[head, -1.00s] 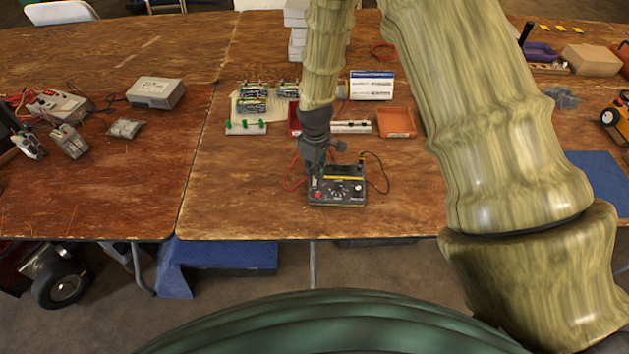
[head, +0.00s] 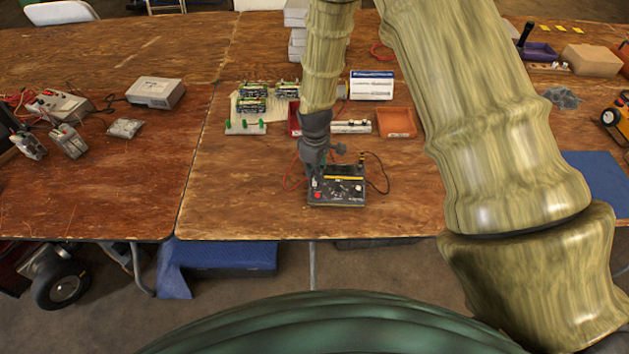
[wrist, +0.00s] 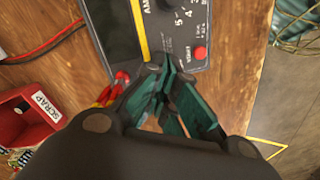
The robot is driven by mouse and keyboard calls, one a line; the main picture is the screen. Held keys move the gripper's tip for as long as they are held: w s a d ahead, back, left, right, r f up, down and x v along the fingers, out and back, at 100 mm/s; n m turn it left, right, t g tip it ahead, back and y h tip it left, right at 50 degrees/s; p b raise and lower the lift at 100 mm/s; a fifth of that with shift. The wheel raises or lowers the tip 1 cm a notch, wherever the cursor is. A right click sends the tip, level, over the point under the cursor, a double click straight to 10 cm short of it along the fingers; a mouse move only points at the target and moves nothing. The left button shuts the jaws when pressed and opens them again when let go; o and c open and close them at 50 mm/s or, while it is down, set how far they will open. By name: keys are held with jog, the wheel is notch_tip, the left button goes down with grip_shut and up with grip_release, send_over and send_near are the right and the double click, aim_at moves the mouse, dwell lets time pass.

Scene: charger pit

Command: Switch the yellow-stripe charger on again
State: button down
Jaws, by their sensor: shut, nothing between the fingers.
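The yellow-stripe charger (head: 347,197) is a dark box on the near part of the table, with a yellow stripe, a dial and a red button (head: 318,195). In the wrist view the charger (wrist: 180,20) shows its stripe, its dial, numbers and the red button (wrist: 200,52). My gripper (head: 315,176) is shut and empty, pointing down over the charger's left side. In the wrist view my gripper (wrist: 163,68) has its fingertips at the panel, left of the red button. I cannot tell whether they touch it. The fingers hide part of the panel.
Red and black leads run beside the charger. A red scrap bin (wrist: 30,120) stands close to my gripper in the wrist view. An orange tray (head: 397,122) and circuit boards (head: 252,105) lie behind. Bare table lies left and right of the charger.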

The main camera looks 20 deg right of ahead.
jog(key=shift+f, duration=0.3)
jog(key=shift+r, duration=0.15)
jog(key=shift+r+p, duration=2.3)
jog(key=shift+r, duration=1.15)
